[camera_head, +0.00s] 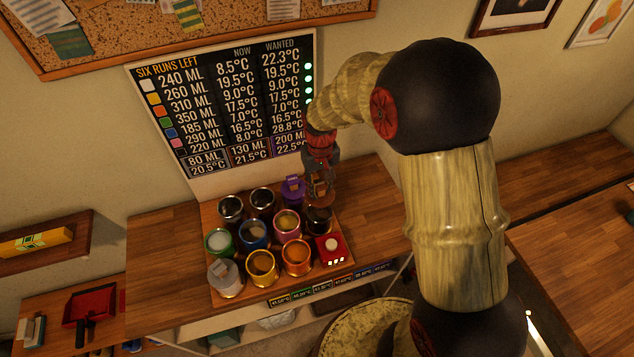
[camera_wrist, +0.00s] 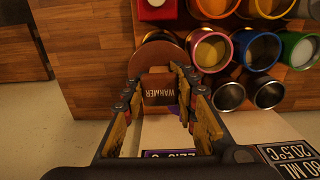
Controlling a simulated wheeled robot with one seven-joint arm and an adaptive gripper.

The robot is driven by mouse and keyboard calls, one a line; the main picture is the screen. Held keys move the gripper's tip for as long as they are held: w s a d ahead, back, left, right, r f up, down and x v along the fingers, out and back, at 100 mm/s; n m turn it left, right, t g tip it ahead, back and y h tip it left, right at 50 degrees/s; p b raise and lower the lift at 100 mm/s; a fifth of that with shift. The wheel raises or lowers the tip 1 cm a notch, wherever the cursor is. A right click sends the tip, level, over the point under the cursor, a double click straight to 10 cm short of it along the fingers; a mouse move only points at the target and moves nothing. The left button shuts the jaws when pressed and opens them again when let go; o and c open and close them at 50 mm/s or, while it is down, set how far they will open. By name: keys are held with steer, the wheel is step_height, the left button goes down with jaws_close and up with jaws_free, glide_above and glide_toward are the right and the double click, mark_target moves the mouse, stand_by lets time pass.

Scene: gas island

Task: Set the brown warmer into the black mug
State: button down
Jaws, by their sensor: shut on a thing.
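My gripper (camera_head: 319,190) is shut on the brown warmer, which hangs above the right side of the tray. In the wrist view the warmer (camera_wrist: 158,88) is a brown block with a "WARMER" label, between my two fingers (camera_wrist: 161,100). A round brown disc (camera_wrist: 150,60) shows just beyond the block and seems to belong to it. The black mug (camera_head: 318,222) stands upright right below my gripper. In the wrist view the disc covers most of that mug, and only part of its rim (camera_wrist: 157,36) shows. I cannot tell whether the warmer touches the mug.
A pink mug (camera_head: 287,223) stands close left of the black mug, and a red box (camera_head: 332,249) in front. A purple item (camera_head: 292,188) and two dark metal cups (camera_head: 231,207) (camera_head: 262,200) stand behind. Other mugs fill the tray. A board (camera_head: 232,100) rises behind.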

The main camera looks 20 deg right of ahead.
steer(key=shift+f, duration=0.85)
steer(key=shift+f+b, duration=2)
steer(key=shift+f, duration=0.85)
steer(key=shift+f+b, duration=0.65)
steer(key=shift+f, duration=0.45)
steer(key=c, duration=1.5)
jaws_free()
steer(key=shift+o, duration=0.9)
